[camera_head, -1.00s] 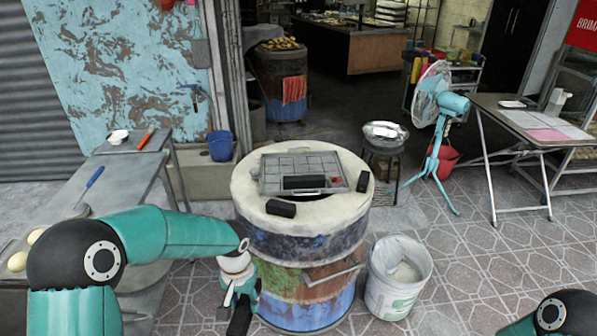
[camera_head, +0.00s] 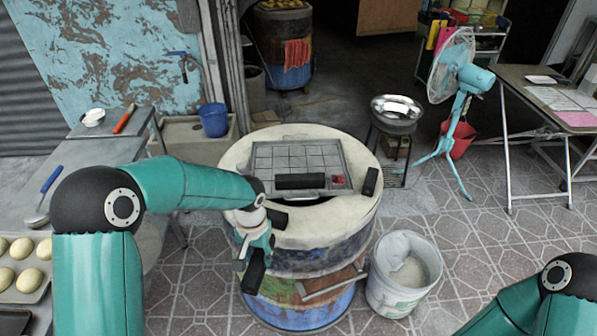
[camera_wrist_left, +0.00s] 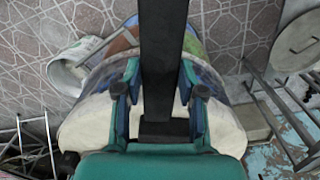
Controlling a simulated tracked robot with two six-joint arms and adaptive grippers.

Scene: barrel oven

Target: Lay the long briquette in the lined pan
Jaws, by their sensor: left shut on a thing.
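My left gripper (camera_head: 257,252) is in front of the barrel oven (camera_head: 340,232), at its near left side. It is shut on a long black briquette (camera_head: 253,274), which hangs down from the fingers. In the left wrist view the briquette (camera_wrist_left: 164,50) is a dark bar between the two fingers (camera_wrist_left: 165,92). The lined pan (camera_head: 397,108) is a shiny silver, foil-like bowl on a small stand behind and right of the oven. It appears empty. My right gripper is out of view; only part of that arm shows at bottom right.
A grate (camera_head: 268,157) lies on the oven top with a black briquette (camera_head: 300,181) on it. Other black blocks lie on the rim, at right (camera_head: 370,181) and near left (camera_head: 277,219). A white bucket (camera_head: 402,275) stands right of the oven.

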